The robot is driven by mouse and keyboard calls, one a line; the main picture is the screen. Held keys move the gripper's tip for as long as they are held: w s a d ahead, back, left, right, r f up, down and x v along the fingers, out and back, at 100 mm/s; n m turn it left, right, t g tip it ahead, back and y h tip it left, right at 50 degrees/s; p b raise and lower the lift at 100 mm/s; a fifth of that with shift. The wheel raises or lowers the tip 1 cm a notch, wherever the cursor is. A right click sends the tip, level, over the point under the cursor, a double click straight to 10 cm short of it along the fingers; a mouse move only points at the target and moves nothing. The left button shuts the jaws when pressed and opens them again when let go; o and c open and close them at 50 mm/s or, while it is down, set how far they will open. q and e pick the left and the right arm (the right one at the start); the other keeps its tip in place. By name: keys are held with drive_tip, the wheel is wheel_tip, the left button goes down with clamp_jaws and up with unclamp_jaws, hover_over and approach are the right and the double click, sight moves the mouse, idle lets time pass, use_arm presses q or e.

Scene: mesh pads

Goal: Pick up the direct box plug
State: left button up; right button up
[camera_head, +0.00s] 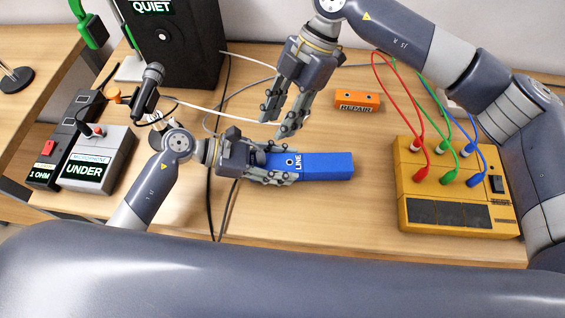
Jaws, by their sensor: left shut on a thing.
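A blue box (330,165) marked LINE, which looks like the direct box, lies on the wooden table in the middle. My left gripper (285,167) is low over the table with its fingers along both sides of the box's left end, shut on it. I cannot make out a plug clearly; that end of the box is partly hidden by the gripper. My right gripper (275,126) hangs above and behind the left gripper, pointing down, with its fingers apart and nothing seen between them.
A yellow unit (415,185) with red, green and blue leads stands at the right. An orange REPAIR block (357,101) lies behind the blue box. A grey UNDER box (98,150), a microphone (147,88) and a black speaker (180,45) stand left. Loose cables cross the table.

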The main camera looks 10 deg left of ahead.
drive_tip(key=shift+c, duration=0.8)
drive_tip(key=n+t+y, duration=0.2)
drive_tip(key=n+t, duration=0.2)
drive_tip(key=n, duration=2.3)
approach(262, 151)
drive_tip(key=x, duration=0.8)
drive_tip(key=shift+a+f, duration=0.15)
drive_tip(key=shift+f, duration=0.2)
drive_tip(key=shift+c, duration=0.3)
clamp_jaws()
